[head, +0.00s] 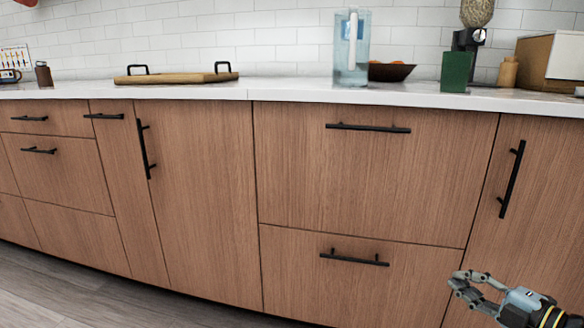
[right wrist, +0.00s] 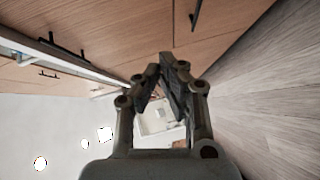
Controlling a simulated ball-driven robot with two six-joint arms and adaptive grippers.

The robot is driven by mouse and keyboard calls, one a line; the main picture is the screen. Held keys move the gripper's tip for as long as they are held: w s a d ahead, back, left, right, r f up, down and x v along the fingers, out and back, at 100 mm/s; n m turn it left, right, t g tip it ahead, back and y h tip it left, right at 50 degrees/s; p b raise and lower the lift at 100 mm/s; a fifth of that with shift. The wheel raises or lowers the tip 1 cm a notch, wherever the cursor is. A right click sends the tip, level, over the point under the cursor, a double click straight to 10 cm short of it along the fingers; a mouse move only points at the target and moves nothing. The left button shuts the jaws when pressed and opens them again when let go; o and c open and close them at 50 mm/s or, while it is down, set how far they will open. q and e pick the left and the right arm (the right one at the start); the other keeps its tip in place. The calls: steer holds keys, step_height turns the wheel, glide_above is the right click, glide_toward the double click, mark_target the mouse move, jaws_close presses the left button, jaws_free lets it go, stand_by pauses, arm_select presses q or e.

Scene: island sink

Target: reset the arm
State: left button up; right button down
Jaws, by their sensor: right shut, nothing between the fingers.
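My right gripper (head: 462,281) is at the lower right of the head view, in front of the wooden cabinet fronts. It is shut and holds nothing. In the right wrist view its fingers (right wrist: 168,62) come together at the tips, with wood cabinet panels and grey floor beyond them. My left gripper is in neither view.
Wooden drawers and doors with black bar handles (head: 368,128) fill the front. On the white countertop (head: 290,88) stand a wooden tray (head: 175,78), a water pitcher (head: 351,50), a dark bowl (head: 390,72) and a green box (head: 456,72). Grey plank floor (head: 60,290) lies open at lower left.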

steer(key=s+f+m+g+h, duration=0.4)
steer(key=s+f+m+h, duration=0.6)
steer(key=s+f, duration=1.15)
steer(key=s+a+f+m+g, duration=0.1)
steer(key=s+f+m+g, duration=0.25)
steer(key=s, duration=0.55)
steer(key=s+a+f+m+g, duration=0.1)
steer(key=s+f+m+g, duration=0.3)
steer(key=s, duration=0.5)
arm_select(q)
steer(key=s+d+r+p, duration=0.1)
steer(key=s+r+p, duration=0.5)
steer(key=p, duration=0.6)
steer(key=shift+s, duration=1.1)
arm_select(e)
steer(key=s+a+r+m+g, duration=0.1)
steer(key=s+r, duration=0.1)
steer(key=s, duration=0.6)
steer(key=s+a+r+m+g+y, duration=0.1)
steer(key=s+m, duration=0.1)
steer(key=s, duration=0.6)
steer(key=shift+a+r+g, duration=0.2)
steer(key=shift+r+g, duration=0.15)
steer(key=shift+r, duration=0.05)
